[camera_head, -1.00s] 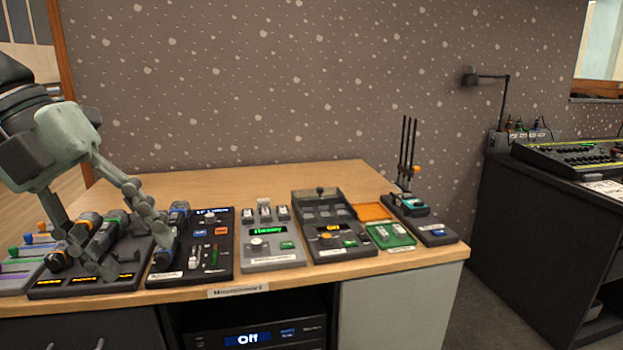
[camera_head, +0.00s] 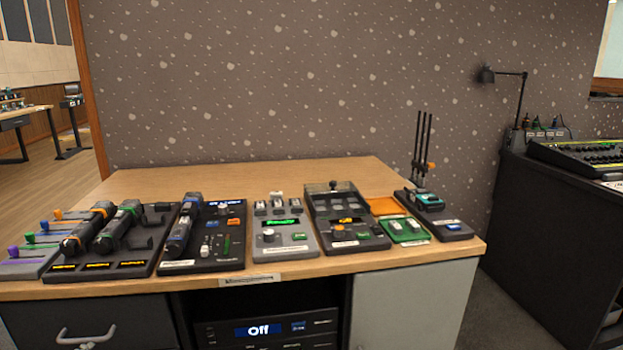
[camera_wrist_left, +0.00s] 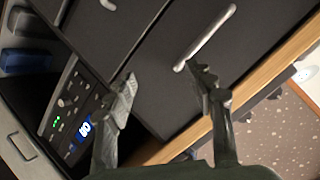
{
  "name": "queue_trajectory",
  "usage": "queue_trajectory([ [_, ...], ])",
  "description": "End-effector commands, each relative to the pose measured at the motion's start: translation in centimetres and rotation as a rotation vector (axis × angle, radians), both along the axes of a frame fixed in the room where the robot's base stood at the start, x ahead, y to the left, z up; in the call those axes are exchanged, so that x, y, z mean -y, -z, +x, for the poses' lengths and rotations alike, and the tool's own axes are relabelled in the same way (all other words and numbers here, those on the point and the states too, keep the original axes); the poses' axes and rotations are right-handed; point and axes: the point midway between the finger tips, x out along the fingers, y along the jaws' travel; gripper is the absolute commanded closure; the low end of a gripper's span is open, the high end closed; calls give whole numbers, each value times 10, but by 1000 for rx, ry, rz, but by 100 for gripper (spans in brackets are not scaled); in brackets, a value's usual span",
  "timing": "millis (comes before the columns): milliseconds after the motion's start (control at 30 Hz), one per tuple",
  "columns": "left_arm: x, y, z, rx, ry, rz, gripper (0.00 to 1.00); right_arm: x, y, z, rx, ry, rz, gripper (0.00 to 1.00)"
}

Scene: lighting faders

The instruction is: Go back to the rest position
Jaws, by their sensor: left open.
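My left gripper shows in the left wrist view (camera_wrist_left: 162,88) with its two fingers spread apart and nothing between them. It faces the dark drawer fronts (camera_wrist_left: 105,35) below the table and touches nothing that I can see. The left gripper and arm are out of the head view. My right gripper is in neither view. On the wooden table (camera_head: 270,172) stand the fader box with coloured sliders (camera_head: 35,248), the dock with two microphones (camera_head: 112,240) and a black panel with another microphone (camera_head: 205,237).
A grey console with a green display (camera_head: 283,228), a box with a clear lid (camera_head: 343,215) and a green tray (camera_head: 407,231) stand farther right. A rack unit reading "Off" (camera_head: 265,330) sits below. Drawer handles (camera_head: 85,338) stick out at lower left. The table's back is clear.

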Motion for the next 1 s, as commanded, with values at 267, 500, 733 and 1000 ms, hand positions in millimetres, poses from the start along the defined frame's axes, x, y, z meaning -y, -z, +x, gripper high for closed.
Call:
queue_trajectory([
  [267,87,153,-115,-455,-189,-248,46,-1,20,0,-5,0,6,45],
  [500,155,197,-176,-695,-213,-369,46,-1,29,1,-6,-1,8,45],
  [733,166,202,-186,-736,-212,-386,46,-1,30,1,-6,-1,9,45],
  [1000,165,202,-185,-733,-213,-384,46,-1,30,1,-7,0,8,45],
])
